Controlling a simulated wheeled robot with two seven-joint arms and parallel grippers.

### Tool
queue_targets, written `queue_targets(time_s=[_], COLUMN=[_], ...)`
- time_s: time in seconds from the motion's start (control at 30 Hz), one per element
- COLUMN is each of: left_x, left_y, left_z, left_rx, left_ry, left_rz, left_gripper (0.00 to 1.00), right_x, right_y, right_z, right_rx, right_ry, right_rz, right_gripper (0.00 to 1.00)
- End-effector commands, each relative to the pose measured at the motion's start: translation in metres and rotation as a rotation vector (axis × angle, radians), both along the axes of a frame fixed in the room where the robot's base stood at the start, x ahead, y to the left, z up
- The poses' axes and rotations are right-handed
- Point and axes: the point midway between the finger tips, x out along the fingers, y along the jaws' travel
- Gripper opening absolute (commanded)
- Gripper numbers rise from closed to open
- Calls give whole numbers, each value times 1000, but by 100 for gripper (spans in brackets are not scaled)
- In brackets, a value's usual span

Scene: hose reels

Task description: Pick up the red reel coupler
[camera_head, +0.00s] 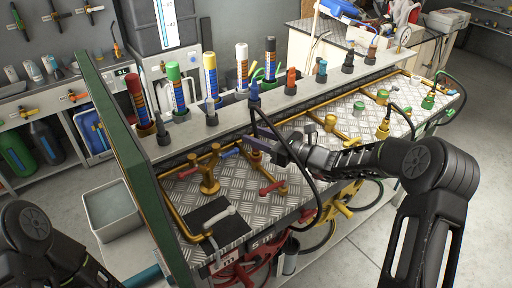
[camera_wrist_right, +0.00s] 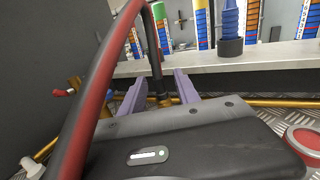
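A dark hose with red along its side (camera_wrist_right: 88,100) arches close in front of the right wrist camera. Its far end drops between my right fingers to a small dark and brass fitting (camera_wrist_right: 160,101), which may be the red reel coupler; its colour is unclear. My right gripper (camera_wrist_right: 159,82) has two purple fingers standing apart, one on each side of this fitting; I see no clear contact. In the head view the right gripper (camera_head: 262,133) is over the bench's left half, and the coupler is mostly hidden. My left gripper is out of view; only my left arm shows at lower left.
The checker-plate bench (camera_head: 340,130) carries brass pipes and a brass valve (camera_head: 208,178). Behind it, a grey ledge holds an orange-red coupler (camera_head: 291,80) and several other couplers. A green-edged panel (camera_head: 130,165) closes the left end. A red hose (camera_head: 262,270) hangs below the front edge.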

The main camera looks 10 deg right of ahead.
Motion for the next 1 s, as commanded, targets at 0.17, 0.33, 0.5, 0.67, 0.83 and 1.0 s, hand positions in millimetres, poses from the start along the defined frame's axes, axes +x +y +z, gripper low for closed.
queue_targets(time_s=[0.17, 0.33, 0.5, 0.67, 0.83, 1.0], left_x=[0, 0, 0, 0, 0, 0], left_y=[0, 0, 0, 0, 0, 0], left_z=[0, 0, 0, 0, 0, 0], left_rx=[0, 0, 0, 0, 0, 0], left_ry=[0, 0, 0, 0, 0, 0], left_rz=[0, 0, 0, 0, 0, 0], left_gripper=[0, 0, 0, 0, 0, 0], right_x=[0, 0, 0, 0, 0, 0], right_y=[0, 0, 0, 0, 0, 0], right_z=[0, 0, 0, 0, 0, 0], right_rx=[0, 0, 0, 0, 0, 1], right_ry=[0, 0, 0, 0, 0, -1], right_rz=[0, 0, 0, 0, 0, 0], right_gripper=[31, 18, 4, 0, 0, 0])
